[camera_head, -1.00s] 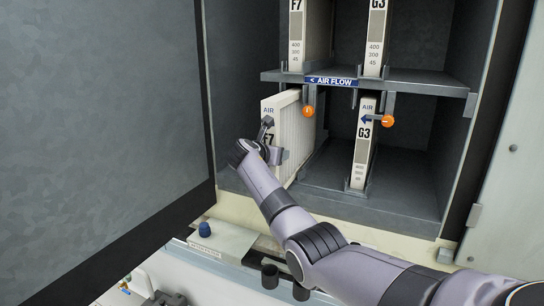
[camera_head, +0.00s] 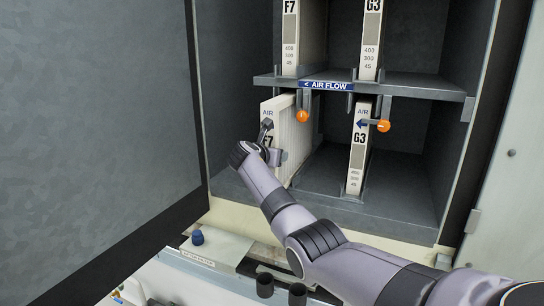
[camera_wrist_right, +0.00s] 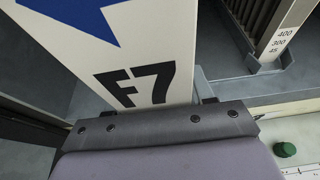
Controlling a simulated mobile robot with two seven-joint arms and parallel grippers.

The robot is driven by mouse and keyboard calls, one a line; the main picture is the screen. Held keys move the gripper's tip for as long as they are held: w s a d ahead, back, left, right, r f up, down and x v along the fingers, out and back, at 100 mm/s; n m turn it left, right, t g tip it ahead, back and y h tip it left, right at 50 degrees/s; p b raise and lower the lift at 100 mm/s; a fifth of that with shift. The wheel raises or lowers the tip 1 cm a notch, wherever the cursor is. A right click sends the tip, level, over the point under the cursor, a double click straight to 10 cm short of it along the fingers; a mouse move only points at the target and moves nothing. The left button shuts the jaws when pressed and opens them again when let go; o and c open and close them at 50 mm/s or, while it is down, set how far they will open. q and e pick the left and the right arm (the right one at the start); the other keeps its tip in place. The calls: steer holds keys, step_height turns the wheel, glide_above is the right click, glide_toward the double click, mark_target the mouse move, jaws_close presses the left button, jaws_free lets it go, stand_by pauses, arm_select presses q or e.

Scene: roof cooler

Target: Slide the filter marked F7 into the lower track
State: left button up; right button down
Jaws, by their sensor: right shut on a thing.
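The F7 filter (camera_head: 288,130), a white pleated panel with a cream front edge, stands upright in the lower left bay, its front sticking out. My right gripper (camera_head: 272,150) is shut on its front edge. In the right wrist view the F7 lettering and a blue arrow show on the filter's edge (camera_wrist_right: 150,55), just above my gripper (camera_wrist_right: 170,110); the fingertips are hidden there. The lower left track is mostly hidden by the filter and my arm. An orange knob (camera_head: 303,116) hangs below the shelf just right of the filter. My left gripper is not clearly visible.
A lower G3 filter (camera_head: 358,150) stands to the right, with another orange-knobbed latch (camera_head: 383,126) across its front. The shelf (camera_head: 420,88) with an AIR FLOW label carries upper F7 and G3 filters. A large dark door panel (camera_head: 90,110) stands open at left.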

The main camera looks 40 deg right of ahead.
steer(key=d, duration=0.1)
steer(key=w+d, duration=0.1)
steer(key=d, duration=0.1)
steer(key=shift+w+d, duration=0.2)
steer(key=shift+w, duration=0.05)
steer(key=shift+r, duration=0.1)
